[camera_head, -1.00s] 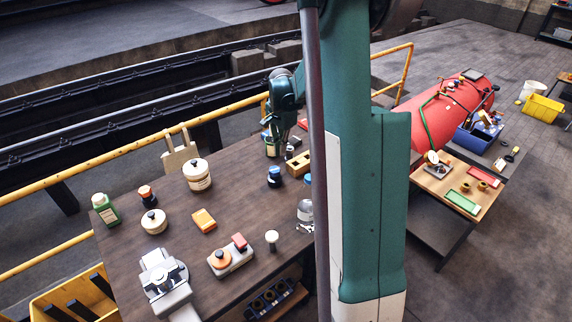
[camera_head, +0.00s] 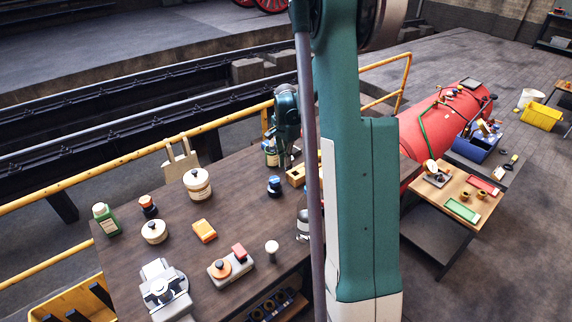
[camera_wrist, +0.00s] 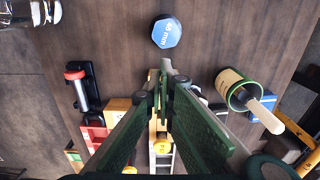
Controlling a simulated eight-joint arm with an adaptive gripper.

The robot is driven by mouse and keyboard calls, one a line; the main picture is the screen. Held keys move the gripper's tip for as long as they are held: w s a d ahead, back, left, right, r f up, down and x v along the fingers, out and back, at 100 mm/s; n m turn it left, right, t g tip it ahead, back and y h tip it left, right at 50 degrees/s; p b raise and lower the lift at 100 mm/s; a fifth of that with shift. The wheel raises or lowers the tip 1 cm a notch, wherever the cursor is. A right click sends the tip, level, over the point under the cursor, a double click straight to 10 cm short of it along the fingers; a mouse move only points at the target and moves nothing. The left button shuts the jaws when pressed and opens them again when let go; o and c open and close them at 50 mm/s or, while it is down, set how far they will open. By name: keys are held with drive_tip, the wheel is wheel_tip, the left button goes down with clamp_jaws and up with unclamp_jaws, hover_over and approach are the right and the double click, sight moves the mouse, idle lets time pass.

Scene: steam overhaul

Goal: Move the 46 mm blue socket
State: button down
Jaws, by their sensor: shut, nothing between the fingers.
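The blue socket (camera_wrist: 166,31), marked 46 mm on its top, stands on the dark wooden bench near the top middle of the wrist view. In the head view a small blue and black piece (camera_head: 274,186), which looks like the same socket, stands on the bench. My gripper (camera_wrist: 166,76) is shut and empty, with its green fingers pointing toward the socket and a gap of bare wood between. In the head view my gripper (camera_head: 285,164) hangs over the far part of the bench, just beyond the socket. Its fingertips are hard to make out there.
A tin (camera_wrist: 237,90) with a brush stands right of my fingers. A red and black tool (camera_wrist: 82,86) lies left, and a glass jar (camera_wrist: 30,12) is at the top left corner. A wooden block (camera_head: 296,175) is near the socket. Bare wood surrounds the socket.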

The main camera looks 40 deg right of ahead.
drive_tip(key=shift+f, duration=4.55)
drive_tip(key=a+b, duration=0.6)
drive_tip(key=a, duration=1.4)
drive_tip(key=shift+a, duration=0.2)
drive_tip(key=shift+r, duration=0.1)
wheel_tip(320, 180, up, 10)
drive_tip(key=p, duration=0.4)
